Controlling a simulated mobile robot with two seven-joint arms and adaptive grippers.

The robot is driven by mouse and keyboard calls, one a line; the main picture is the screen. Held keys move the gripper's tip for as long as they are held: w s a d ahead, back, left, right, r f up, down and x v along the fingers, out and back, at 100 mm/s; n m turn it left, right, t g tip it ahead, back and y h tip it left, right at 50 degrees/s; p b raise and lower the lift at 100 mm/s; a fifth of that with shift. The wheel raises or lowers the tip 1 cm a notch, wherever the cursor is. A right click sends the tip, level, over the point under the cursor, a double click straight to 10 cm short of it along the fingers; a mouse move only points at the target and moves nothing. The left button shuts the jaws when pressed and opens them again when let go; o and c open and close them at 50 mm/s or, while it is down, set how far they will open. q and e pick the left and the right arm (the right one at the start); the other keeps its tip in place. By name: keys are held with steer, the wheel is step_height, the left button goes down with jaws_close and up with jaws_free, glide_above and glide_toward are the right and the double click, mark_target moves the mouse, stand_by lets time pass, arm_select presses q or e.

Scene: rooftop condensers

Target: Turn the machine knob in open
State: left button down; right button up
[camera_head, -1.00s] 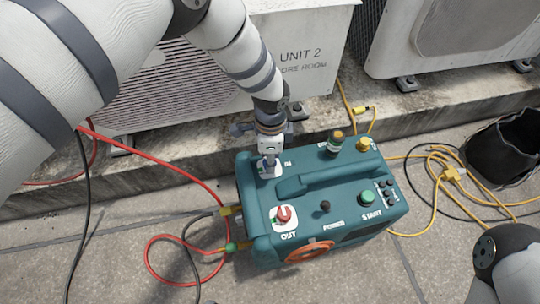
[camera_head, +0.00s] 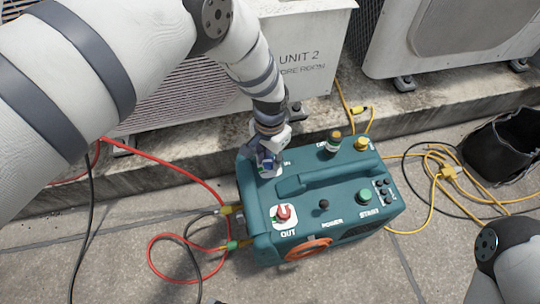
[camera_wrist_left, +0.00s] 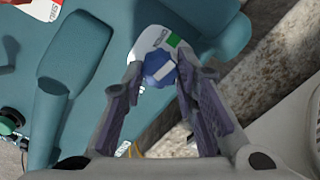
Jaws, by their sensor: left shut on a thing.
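The teal machine (camera_head: 345,183) stands on the paving. Its IN knob is at the back left of the top, mostly hidden by my left gripper (camera_head: 268,162) in the head view. In the left wrist view the IN knob (camera_wrist_left: 158,66) is blue with a white mark, on a white plate (camera_wrist_left: 150,40) with a green patch. My left gripper (camera_wrist_left: 160,74) is shut on this knob, one fingertip on each side. The red OUT knob (camera_head: 284,212) sits on a white plate at the front left. My right gripper is out of view.
A green START button (camera_head: 365,196) and a carrying handle (camera_head: 325,175) are on the machine's top. Red hose (camera_head: 150,250) lies left, yellow hose (camera_head: 425,215) right. A black bag (camera_head: 505,145) stands at right. Condenser units stand behind on a concrete ledge (camera_head: 200,165).

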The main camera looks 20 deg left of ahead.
mark_target(270, 160)
arm_select(q)
steer(key=shift+n, duration=0.6)
steer(key=c, duration=1.3)
jaws_free()
step_height(270, 160, up, 12)
